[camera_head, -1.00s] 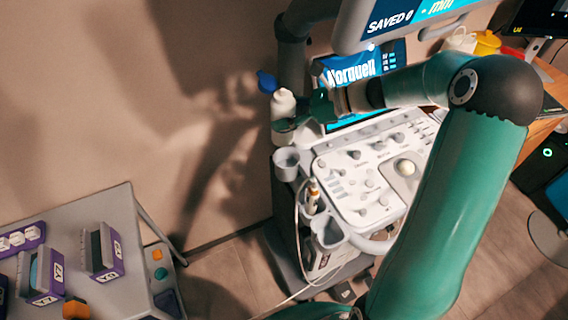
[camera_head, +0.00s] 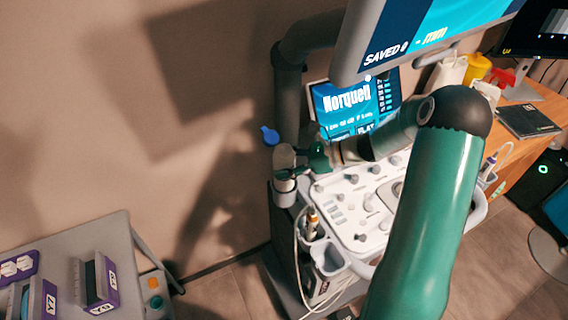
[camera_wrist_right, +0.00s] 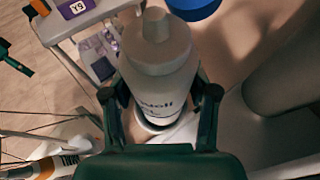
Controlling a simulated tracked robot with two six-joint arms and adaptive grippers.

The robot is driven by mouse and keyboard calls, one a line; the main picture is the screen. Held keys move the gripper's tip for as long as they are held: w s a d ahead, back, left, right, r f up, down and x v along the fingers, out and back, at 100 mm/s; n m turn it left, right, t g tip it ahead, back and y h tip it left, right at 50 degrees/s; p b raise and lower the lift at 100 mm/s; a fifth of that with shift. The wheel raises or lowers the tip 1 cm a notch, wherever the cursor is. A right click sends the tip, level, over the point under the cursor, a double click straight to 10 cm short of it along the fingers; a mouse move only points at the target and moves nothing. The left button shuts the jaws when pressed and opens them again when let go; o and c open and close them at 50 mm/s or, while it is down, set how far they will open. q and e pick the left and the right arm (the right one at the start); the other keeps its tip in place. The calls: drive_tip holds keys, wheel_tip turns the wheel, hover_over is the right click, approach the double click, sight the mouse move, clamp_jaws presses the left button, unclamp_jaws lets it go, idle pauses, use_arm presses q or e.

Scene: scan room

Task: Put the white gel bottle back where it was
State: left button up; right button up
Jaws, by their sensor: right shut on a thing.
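The white gel bottle (camera_head: 284,158) is upright at the left edge of the ultrasound console, at the grey cup holder (camera_head: 284,198). My right gripper (camera_head: 300,163) is shut on the bottle from the right. In the right wrist view, the bottle (camera_wrist_right: 158,70) stands between the two dark fingers (camera_wrist_right: 163,105). Its lower end is at the pale ring of the holder (camera_wrist_right: 150,125); whether it rests on the bottom is hidden. A blue round piece (camera_head: 269,135) shows beside the bottle's top. My left gripper is not in view.
The console's control panel (camera_head: 350,205) lies right of the holder, with a probe (camera_head: 312,222) in front. A small screen (camera_head: 347,100) and large monitor (camera_head: 430,35) stand behind and above. A grey cart (camera_head: 115,245) with purple-labelled blocks is at the lower left.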

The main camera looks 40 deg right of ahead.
drive_tip(key=shift+r, duration=0.1)
drive_tip(key=shift+f+b, duration=0.35)
drive_tip(key=shift+f, duration=0.05)
drive_tip(key=o, duration=0.7)
drive_tip(key=shift+r+p, duration=0.4)
drive_tip(key=shift+r, duration=0.05)
drive_tip(key=shift+s+d, duration=0.25)
drive_tip(key=b+v, duration=0.1)
drive_tip(key=v, duration=1)
drive_tip(key=shift+s+r+b, duration=0.15)
drive_tip(key=shift+b, duration=0.15)
